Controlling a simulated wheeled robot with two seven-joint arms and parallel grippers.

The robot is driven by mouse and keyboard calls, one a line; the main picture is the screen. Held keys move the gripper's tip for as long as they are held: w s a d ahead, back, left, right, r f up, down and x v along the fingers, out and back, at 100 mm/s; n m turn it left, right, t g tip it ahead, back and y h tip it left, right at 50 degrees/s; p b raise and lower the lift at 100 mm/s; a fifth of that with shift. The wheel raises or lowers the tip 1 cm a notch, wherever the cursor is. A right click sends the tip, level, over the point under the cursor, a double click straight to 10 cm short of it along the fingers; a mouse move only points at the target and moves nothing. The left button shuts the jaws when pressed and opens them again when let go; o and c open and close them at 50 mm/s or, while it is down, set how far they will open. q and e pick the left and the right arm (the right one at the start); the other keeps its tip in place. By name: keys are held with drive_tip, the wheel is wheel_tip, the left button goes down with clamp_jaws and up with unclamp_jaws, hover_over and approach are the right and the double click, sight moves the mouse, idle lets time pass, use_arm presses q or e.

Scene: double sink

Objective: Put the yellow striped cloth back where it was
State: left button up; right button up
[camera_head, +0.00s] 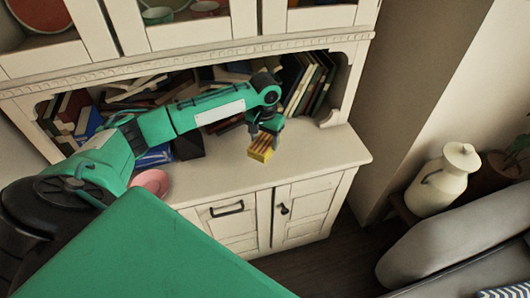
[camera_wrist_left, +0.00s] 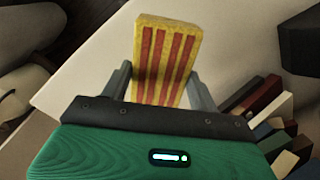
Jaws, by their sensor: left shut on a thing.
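The yellow striped cloth (camera_head: 260,153) is a small yellow block-like piece with red stripes. It shows in the head view at the right part of the cabinet counter, and large in the left wrist view (camera_wrist_left: 164,58). My left gripper (camera_head: 264,140) is shut on it, with one finger at each side. The cloth is at or just above the counter top; I cannot tell whether it touches. My right gripper is not in view.
The cream cabinet counter (camera_head: 325,150) is bare to the right of the cloth. Rows of books (camera_head: 310,85) stand behind. A pink dish (camera_head: 150,182) and a dark box (camera_head: 188,146) are to the left. A white jug (camera_head: 443,180) stands further right.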

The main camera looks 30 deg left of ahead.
sight(264, 141)
use_arm(q)
wheel_tip(264, 141, down, 8)
drive_tip(key=shift+r+p, duration=0.25)
drive_tip(key=shift+p, duration=0.1)
drive_tip(key=o, duration=0.9)
drive_tip(key=shift+f, duration=0.1)
drive_tip(key=shift+o, duration=0.2)
wheel_tip(264, 141, up, 12)
drive_tip(key=shift+r+b, duration=0.15)
drive_tip(key=shift+b, duration=0.9)
